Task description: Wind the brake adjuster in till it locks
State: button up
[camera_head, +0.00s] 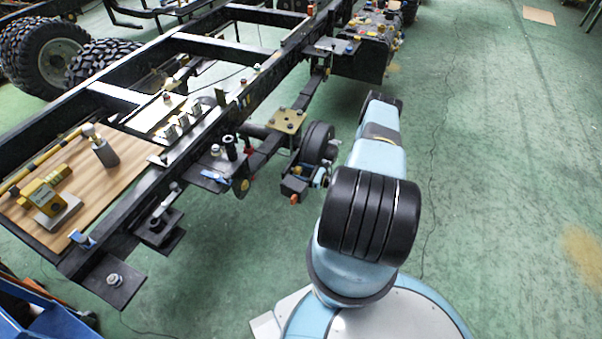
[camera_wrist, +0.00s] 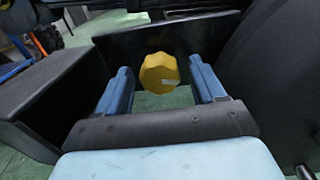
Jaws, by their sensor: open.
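A yellow, faceted knob (camera_wrist: 159,73), which I take to be the brake adjuster, shows in the wrist view in front of a dark plate. It has a small pale mark low on its face. My gripper (camera_wrist: 160,82) is open, with one blue finger on each side of the knob and a visible gap on both sides. In the head view my arm covers most of the gripper, and I cannot make out the knob there for certain. A dark brake drum (camera_head: 317,142) stands beside the frame; a large dark round surface (camera_wrist: 285,85) fills the wrist view's right side.
The black chassis frame (camera_head: 150,205) runs along the left, with bolted brackets near my arm. A wooden board (camera_head: 125,165) on it carries a yellow block (camera_head: 45,197). In the wrist view a dark box (camera_wrist: 50,95) stands close left.

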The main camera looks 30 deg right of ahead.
jog(key=c, duration=1.1)
jog(key=shift+o, duration=0.2)
jog(key=shift+m, duration=0.3)
jog(key=shift+w+d+m, duration=0.1)
jog(key=shift+d+m, duration=0.05)
jog(key=shift+m, duration=3.35)
jog(key=shift+d+m, duration=0.1)
jog(key=shift+m, duration=3.4)
